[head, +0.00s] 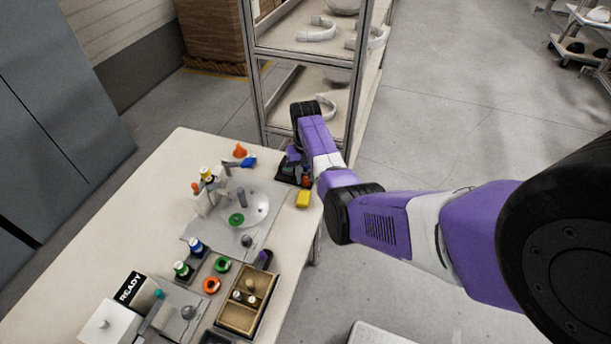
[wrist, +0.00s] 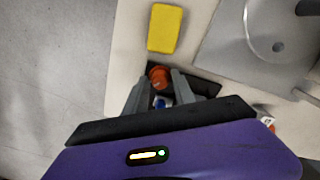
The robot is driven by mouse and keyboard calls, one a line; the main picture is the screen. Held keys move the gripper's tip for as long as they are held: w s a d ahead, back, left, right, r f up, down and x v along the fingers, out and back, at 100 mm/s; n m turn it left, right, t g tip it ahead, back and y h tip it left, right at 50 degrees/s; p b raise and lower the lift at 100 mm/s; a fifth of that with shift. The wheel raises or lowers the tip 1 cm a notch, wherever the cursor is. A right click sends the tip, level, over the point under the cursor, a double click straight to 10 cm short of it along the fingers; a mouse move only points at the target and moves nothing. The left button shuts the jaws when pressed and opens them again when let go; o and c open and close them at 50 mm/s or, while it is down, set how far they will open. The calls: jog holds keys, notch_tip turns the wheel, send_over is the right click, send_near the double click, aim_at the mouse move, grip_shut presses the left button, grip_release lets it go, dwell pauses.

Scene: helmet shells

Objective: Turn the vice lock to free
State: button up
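At the table's far right corner in the head view is a small dark fixture (head: 286,171), partly hidden by my arm. In the wrist view its dark base (wrist: 208,86) carries a round orange knob (wrist: 160,74), and a small blue part (wrist: 161,102) shows nearer my palm. I cannot tell for sure which part is the vice lock. My gripper (wrist: 158,82) points at the fixture. Its two grey fingers stand apart, one on each side of the orange knob. I cannot tell whether they touch it. In the head view the fingers are mostly hidden behind my wrist.
A yellow block (head: 303,199) lies close to the fixture; it also shows in the wrist view (wrist: 165,28). A grey plate with a round disc (head: 258,208) is left of it. A wooden tray (head: 262,280) is nearer. A metal shelf (head: 252,85) stands just behind the corner.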

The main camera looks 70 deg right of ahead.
aim_at(305, 177)
notch_tip(305, 177, up, 8)
jog(key=shift+f+b, duration=0.15)
jog(key=shift+b, duration=0.2)
dwell(0.5)
